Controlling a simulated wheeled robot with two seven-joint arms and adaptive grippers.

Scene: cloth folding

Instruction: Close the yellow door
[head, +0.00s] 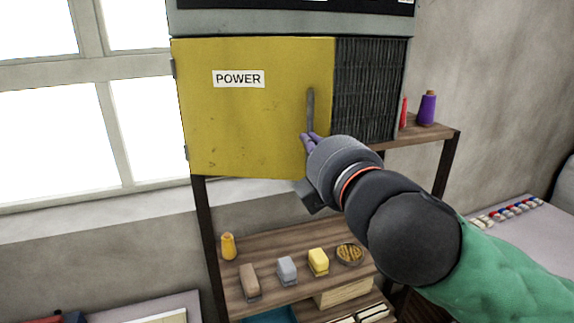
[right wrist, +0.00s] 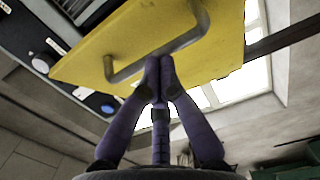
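The yellow door (head: 245,125) with a POWER label hangs on the cabinet in the head view and looks shut or almost shut; I cannot tell if a gap is left. Its grey bar handle (head: 310,108) is near the right edge and also shows in the right wrist view (right wrist: 125,74). My right gripper (head: 305,138) is just below the handle in the head view. In the right wrist view its purple fingers (right wrist: 159,62) are together, their tips overlapping the handle bar. I cannot tell whether they touch it or the door. My left gripper is not in view.
A dark vent panel (head: 368,90) is right of the door. Several small items, including a yellow block (head: 318,262), sit on the lower shelf (head: 270,243). A window is on the left.

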